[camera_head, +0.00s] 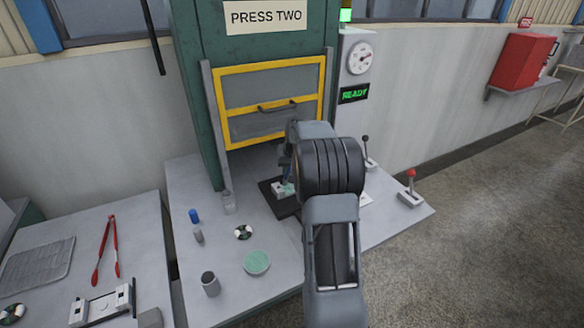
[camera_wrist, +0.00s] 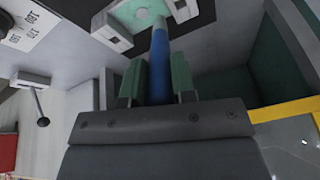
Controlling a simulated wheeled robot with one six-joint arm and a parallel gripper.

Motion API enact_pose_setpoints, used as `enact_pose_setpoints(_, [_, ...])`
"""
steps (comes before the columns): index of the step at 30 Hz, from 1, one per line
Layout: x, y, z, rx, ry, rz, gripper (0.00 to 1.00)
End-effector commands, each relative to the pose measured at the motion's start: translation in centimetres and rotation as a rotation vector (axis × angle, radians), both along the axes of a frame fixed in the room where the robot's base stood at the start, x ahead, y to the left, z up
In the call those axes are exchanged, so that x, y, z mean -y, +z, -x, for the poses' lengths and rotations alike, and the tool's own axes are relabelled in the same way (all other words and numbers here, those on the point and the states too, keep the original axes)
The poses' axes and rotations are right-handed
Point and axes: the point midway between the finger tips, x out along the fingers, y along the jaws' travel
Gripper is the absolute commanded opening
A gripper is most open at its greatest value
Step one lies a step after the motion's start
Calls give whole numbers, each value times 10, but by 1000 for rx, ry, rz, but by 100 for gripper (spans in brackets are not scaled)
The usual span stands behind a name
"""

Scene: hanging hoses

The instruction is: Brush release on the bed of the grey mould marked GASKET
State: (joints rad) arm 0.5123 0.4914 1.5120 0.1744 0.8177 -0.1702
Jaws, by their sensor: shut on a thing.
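The brush (camera_wrist: 159,68) with a blue handle is held between the green-padded fingers of my gripper (camera_wrist: 157,82) in the wrist view. Its far end reaches a pale grey mould (camera_wrist: 103,18) with a green area at its middle. I cannot tell whether the bristles touch the bed. In the head view the mould (camera_head: 278,188) sits on a black plate (camera_head: 284,207) in front of the press, partly hidden by my arm. My gripper is mostly hidden behind my arm there. No GASKET marking is readable.
The press (camera_head: 270,95) has a yellow-framed guard. On its bench stand a green-filled dish (camera_head: 257,262), a grey cup (camera_head: 211,284), a blue cylinder (camera_head: 194,215) and a patterned disc (camera_head: 243,232). A red-knobbed lever (camera_head: 410,188) is right. Red tongs (camera_head: 105,250) lie on the left bench.

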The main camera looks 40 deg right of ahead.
Motion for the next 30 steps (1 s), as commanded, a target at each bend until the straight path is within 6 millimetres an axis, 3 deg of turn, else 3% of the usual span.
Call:
enact_pose_setpoints(13, [-1,-1,0,-2,-1,-1,1])
enact_pose_setpoints(30, [17,-1,3,-2,-1,0,1])
